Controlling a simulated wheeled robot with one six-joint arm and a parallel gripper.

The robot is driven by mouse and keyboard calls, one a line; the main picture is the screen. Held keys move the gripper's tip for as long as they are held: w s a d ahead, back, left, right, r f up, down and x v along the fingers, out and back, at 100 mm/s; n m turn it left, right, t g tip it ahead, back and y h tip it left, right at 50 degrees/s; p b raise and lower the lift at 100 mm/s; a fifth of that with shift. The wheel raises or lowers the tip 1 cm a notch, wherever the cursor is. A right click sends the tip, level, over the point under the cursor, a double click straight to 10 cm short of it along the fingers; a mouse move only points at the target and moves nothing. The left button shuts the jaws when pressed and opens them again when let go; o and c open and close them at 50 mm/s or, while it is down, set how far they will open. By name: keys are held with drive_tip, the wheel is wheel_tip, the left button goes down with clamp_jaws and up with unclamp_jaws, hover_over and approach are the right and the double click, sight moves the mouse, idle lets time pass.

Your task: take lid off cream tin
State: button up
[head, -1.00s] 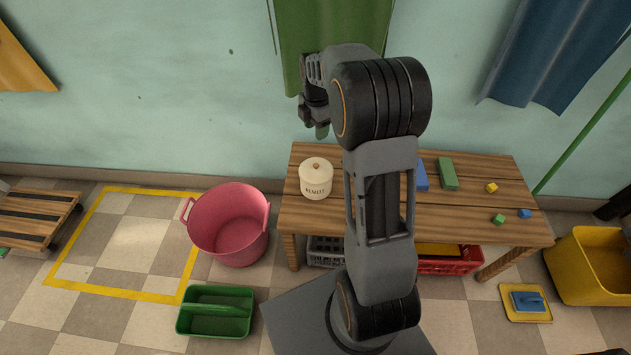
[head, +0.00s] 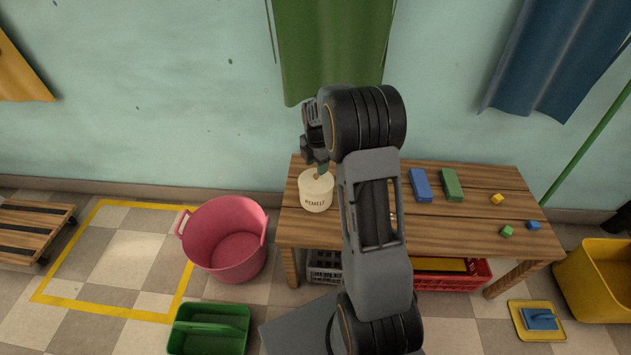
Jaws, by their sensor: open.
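The cream tin (head: 315,196) stands upright on the left end of the wooden table (head: 470,222), with dark lettering on its side. Its cream lid (head: 310,180) is on top and has a small brown knob (head: 316,176). My gripper (head: 321,167) is just above the lid, at the knob. Its jaws are open and point down. The fingertips are small and partly hidden, so I cannot tell whether they touch the knob.
Blue (head: 421,185) and green (head: 452,185) blocks and several small cubes lie right of my arm. A pink tub (head: 228,240) stands on the floor left of the table. A green caddy (head: 208,328) is in front of it. Crates sit under the table.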

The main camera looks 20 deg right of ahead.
sight(316, 178)
wheel_tip(316, 178, down, 4)
drive_tip(key=shift+a+f+b, duration=0.1)
drive_tip(key=shift+f+b, duration=0.05)
drive_tip(key=shift+b, duration=0.55)
drive_tip(key=shift+c, duration=0.4)
clamp_jaws()
